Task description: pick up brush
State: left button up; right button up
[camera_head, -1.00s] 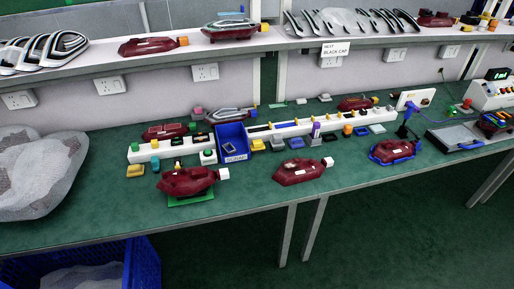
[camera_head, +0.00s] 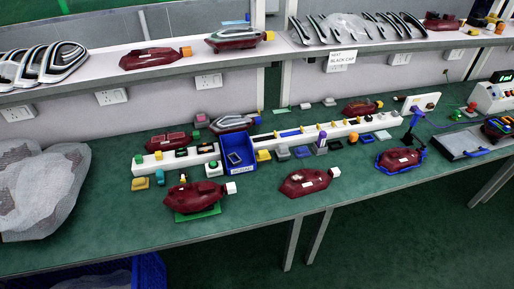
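I cannot make out a brush for certain among the small parts on the green workbench (camera_head: 340,196). Several small coloured pieces sit along the white strips, including a purple upright piece (camera_head: 321,141) and a yellow piece (camera_head: 139,184). A blue bin (camera_head: 238,167) stands between the strips with a dark item inside. Dark red tail lamps lie in front: one on a green pad (camera_head: 194,196), one at the middle (camera_head: 306,182), and one on a blue-edged holder (camera_head: 400,158). Neither of my grippers shows.
Wrapped parts (camera_head: 40,192) fill the bench's left end. A blue crate (camera_head: 150,273) stands below the front edge. A shelf (camera_head: 130,82) with lamps and trim pieces runs above the back. The bench's front strip has free room, and a grey tray (camera_head: 458,141) lies right.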

aim_at(262, 156)
jog(key=i+j+z, duration=0.7)
jog(key=j+z, duration=0.15)
